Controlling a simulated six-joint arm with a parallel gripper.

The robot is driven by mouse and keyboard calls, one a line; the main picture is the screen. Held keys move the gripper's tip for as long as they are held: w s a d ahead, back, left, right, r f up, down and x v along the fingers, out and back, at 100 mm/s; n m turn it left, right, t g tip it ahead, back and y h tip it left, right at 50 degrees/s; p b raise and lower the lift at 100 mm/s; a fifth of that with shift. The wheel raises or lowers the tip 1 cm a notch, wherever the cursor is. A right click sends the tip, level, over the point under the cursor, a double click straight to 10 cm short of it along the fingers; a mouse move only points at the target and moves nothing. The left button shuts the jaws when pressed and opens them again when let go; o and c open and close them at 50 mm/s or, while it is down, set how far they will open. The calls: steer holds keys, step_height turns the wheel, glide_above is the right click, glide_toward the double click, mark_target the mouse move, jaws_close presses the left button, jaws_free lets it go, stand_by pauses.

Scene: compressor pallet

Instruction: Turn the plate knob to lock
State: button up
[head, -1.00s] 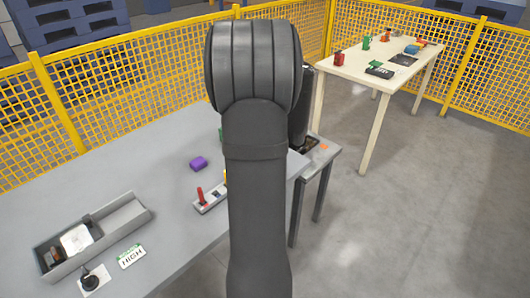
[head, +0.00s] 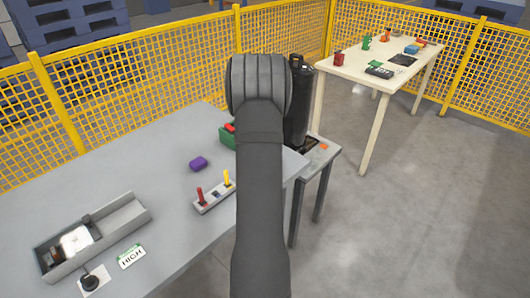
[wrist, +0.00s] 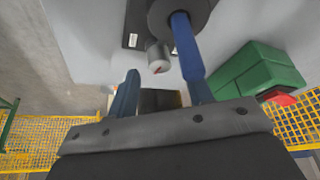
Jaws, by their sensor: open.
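In the wrist view, a small pale grey knob-like cylinder (wrist: 157,58) with a red mark on its end stands out from a grey surface. A dark round part (wrist: 182,14) is beside it. My gripper (wrist: 157,45) is open, with its two blue fingers apart and the small cylinder showing between them; the right finger overlaps the dark part. I cannot tell whether either finger touches anything. In the head view, a black knob (head: 92,282) sits on a white plate (head: 101,275) at the front left. My arm hides the gripper there. I cannot tell which is the task's knob.
A green block (head: 228,137) with a red part stands on the grey table (head: 150,170) beside my arm. Yellow fencing (head: 150,80) runs behind.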

steer(key=shift+x, duration=0.85)
steer(key=c, duration=1)
